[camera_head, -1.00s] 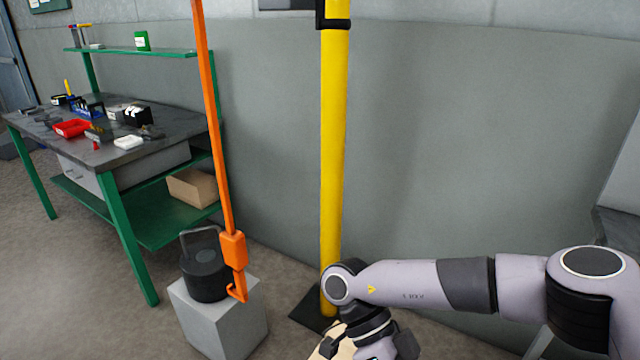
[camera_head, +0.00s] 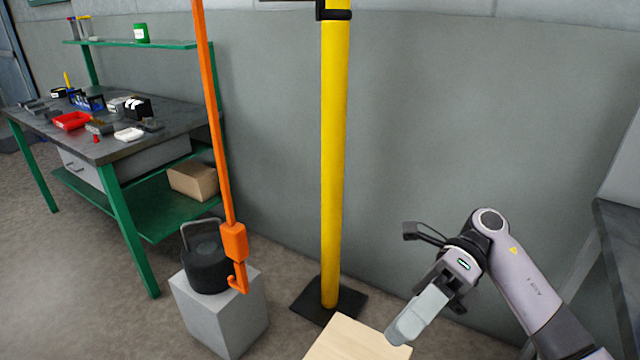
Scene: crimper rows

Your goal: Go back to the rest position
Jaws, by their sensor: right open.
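My right gripper (camera_head: 412,322) is at the lower right, pointing down and to the left. The gripper shows just above and to the right of a pale wooden surface (camera_head: 352,343) at the bottom edge. My left gripper is not in view.
A yellow post (camera_head: 333,170) stands on a dark base plate. An orange pole with a hook (camera_head: 234,245) hangs over a black kettle-like weight (camera_head: 207,265) on a grey block (camera_head: 222,318). A green-framed workbench (camera_head: 125,145) with tools stands left. A dark-topped table edge is right.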

